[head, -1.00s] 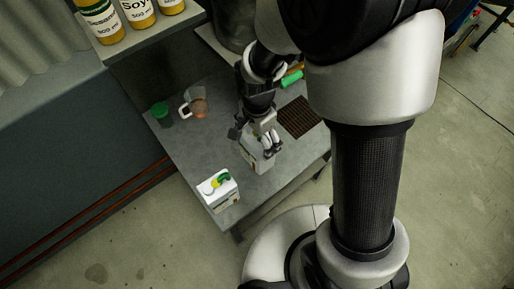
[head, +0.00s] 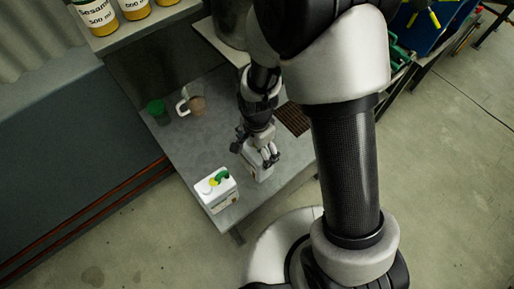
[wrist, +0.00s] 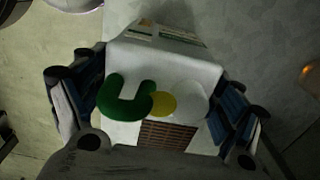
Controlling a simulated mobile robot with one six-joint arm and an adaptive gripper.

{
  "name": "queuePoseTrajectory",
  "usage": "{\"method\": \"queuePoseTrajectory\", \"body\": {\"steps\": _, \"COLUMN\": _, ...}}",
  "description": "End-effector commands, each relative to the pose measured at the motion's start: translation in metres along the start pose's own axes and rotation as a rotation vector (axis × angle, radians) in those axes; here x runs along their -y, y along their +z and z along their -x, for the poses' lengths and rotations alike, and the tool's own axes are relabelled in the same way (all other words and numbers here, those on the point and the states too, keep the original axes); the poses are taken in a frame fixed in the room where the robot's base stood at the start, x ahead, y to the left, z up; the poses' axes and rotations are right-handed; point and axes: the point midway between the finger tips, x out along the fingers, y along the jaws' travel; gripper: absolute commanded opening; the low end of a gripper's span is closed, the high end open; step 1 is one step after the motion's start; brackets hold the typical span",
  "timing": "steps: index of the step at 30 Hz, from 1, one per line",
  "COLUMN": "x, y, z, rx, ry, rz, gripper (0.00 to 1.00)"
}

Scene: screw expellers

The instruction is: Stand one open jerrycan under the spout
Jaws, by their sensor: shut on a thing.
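My gripper (head: 258,150) is shut on a white jerrycan (head: 258,170) over the front part of the metal table. In the wrist view my gripper (wrist: 155,105) has a finger on each side of this jerrycan (wrist: 165,68). Its green handle, a yellow disc and a pale disc show on top; I cannot tell whether its mouth is open. I cannot tell whether its base touches the table. A second white jerrycan (head: 217,190) with a green handle and yellow top stands at the table's front left corner. The spout is not visible, perhaps behind my arm.
A brown slatted grate (head: 291,119) lies behind and right of the held jerrycan; it also shows in the wrist view (wrist: 168,137). The table's left middle is clear.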

Motion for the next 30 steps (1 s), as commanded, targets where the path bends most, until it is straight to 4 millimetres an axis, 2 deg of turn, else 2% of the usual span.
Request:
{"method": "queuePoseTrajectory", "body": {"steps": 3, "x": 0.001, "y": 0.000, "z": -0.004, "rx": 0.000, "ry": -0.001, "rz": 0.000, "gripper": 0.20}}
{"method": "queuePoseTrajectory", "body": {"steps": 4, "x": 0.000, "y": 0.000, "z": -0.003, "rx": 0.000, "ry": 0.000, "rz": 0.000, "gripper": 0.89}}
{"method": "queuePoseTrajectory", "body": {"steps": 9, "x": 0.000, "y": 0.000, "z": -0.003, "rx": 0.000, "ry": 0.000, "rz": 0.000, "gripper": 1.00}}
{"method": "queuePoseTrajectory", "body": {"steps": 22, "x": 0.000, "y": 0.000, "z": 0.000, "rx": 0.000, "ry": 0.000, "rz": 0.000, "gripper": 1.00}}
{"method": "queuePoseTrajectory", "body": {"steps": 26, "x": 0.001, "y": 0.000, "z": 0.017, "rx": -0.001, "ry": -0.003, "rz": 0.000, "gripper": 1.00}}
{"method": "queuePoseTrajectory", "body": {"steps": 30, "x": 0.001, "y": 0.000, "z": 0.048, "rx": -0.001, "ry": -0.004, "rz": 0.000, "gripper": 1.00}}
